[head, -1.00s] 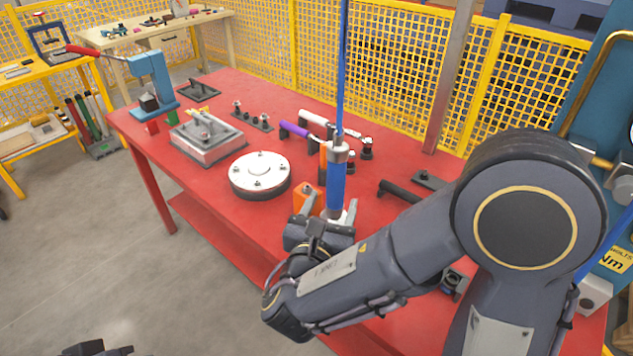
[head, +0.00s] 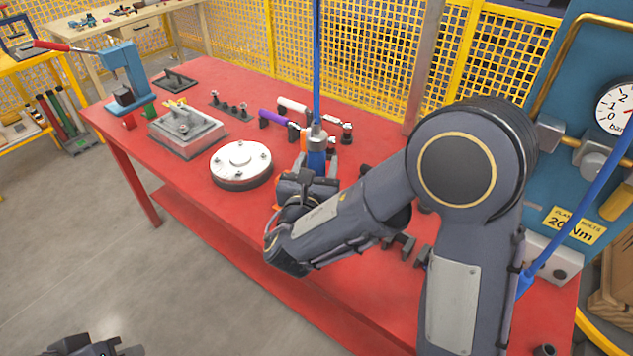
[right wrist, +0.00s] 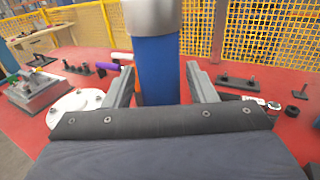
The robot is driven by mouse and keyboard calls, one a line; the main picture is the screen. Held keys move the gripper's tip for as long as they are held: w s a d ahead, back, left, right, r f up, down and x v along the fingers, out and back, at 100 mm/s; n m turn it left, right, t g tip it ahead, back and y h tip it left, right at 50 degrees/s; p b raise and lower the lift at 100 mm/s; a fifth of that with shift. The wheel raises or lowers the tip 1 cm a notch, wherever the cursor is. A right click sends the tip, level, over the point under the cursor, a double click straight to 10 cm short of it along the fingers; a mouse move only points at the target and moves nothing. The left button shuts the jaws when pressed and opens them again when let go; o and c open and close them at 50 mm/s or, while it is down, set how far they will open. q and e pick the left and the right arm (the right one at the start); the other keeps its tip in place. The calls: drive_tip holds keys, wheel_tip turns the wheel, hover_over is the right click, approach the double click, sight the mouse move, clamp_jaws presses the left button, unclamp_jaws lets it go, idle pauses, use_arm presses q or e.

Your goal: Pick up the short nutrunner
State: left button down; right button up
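A blue cylindrical tool (head: 317,157) with a silver collar hangs upright from a blue hose over the red table; it looks like the short nutrunner. My right gripper (head: 319,168) is around its blue body, with the lower end hidden by the hand. In the right wrist view the blue body (right wrist: 157,72) stands between the two fingers of the right gripper (right wrist: 162,80). The fingers are apart, with a gap visible on the right side; the left finger is very close, and contact there cannot be told. My left gripper (head: 92,346) shows only partly at the bottom left.
The red table (head: 215,205) holds a round white-topped flange (head: 242,162), a grey block fixture (head: 187,130), a blue press (head: 128,80), and purple (head: 275,118) and white-handled tools. A blue gauge panel (head: 570,130) stands at right. Yellow mesh fencing lies behind.

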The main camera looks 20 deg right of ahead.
clamp_jaws()
idle(1.1)
drive_tip(key=shift+r, duration=0.1)
